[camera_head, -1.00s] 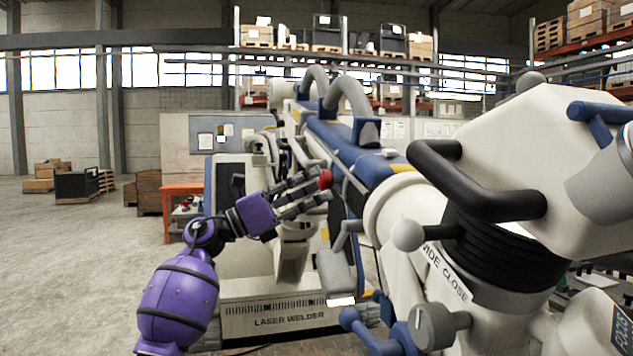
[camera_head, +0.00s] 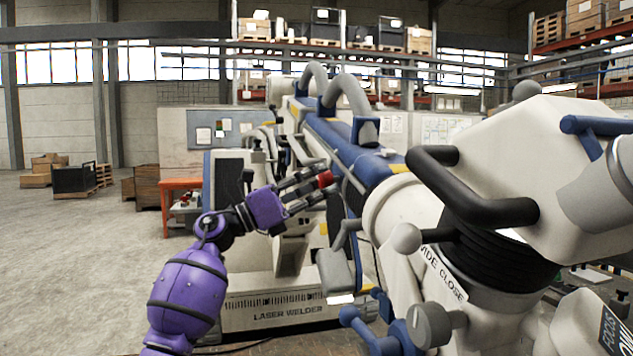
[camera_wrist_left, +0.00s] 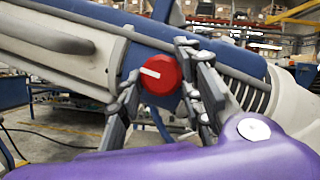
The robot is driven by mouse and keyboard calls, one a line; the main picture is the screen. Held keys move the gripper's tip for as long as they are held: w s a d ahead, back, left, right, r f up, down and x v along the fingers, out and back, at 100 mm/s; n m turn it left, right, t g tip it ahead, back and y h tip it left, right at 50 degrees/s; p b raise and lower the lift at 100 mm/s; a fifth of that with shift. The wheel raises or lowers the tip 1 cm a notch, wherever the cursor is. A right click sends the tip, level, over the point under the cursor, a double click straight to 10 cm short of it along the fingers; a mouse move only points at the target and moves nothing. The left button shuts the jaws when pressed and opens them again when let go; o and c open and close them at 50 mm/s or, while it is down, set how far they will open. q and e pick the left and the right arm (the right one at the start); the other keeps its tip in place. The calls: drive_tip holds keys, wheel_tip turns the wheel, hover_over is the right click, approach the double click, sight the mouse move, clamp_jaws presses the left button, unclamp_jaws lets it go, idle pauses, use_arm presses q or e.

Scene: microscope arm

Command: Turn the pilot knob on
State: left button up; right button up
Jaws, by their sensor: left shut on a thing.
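The pilot knob is a red round knob with a white pointer line, on the side of the blue microscope arm; it shows in the head view (camera_head: 324,179) and in the left wrist view (camera_wrist_left: 160,74). The white line points to the left and slightly up in the wrist view. My left gripper (camera_head: 318,183) is at the knob, and in the left wrist view its dark fingers (camera_wrist_left: 158,90) lie on both sides of it, shut on it. In the head view the fingers partly cover the knob. My right gripper is in neither view.
The blue and white microscope arm (camera_head: 350,150) runs from back left to front right. A black handle bar (camera_head: 480,205), a grey knob (camera_head: 428,325) and a white ball-ended lever (camera_head: 406,237) crowd the right. An orange table (camera_head: 180,184) stands behind. Floor at the left is open.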

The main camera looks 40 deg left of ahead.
use_arm(q)
drive_tip(key=n+y+p, duration=0.1)
drive_tip(key=n+p, duration=0.1)
drive_tip(key=r+n+y+p, duration=0.1)
drive_tip(key=shift+s+n+t+p, duration=0.2)
drive_tip(key=shift+n+t+p, duration=0.1)
drive_tip(key=shift+n+p, duration=0.45)
drive_tip(key=shift+n, duration=0.05)
drive_tip(key=shift+w+f+n+y, duration=0.2)
drive_tip(key=shift+f+n+y, duration=0.2)
drive_tip(key=shift+f, duration=0.25)
drive_tip(key=o, duration=0.8)
drive_tip(key=shift+o, duration=1.1)
drive_tip(key=shift+s, duration=0.1)
drive_tip(key=shift+s+a+f, duration=0.2)
drive_tip(key=shift+s, duration=0.1)
drive_tip(key=v, duration=1.1)
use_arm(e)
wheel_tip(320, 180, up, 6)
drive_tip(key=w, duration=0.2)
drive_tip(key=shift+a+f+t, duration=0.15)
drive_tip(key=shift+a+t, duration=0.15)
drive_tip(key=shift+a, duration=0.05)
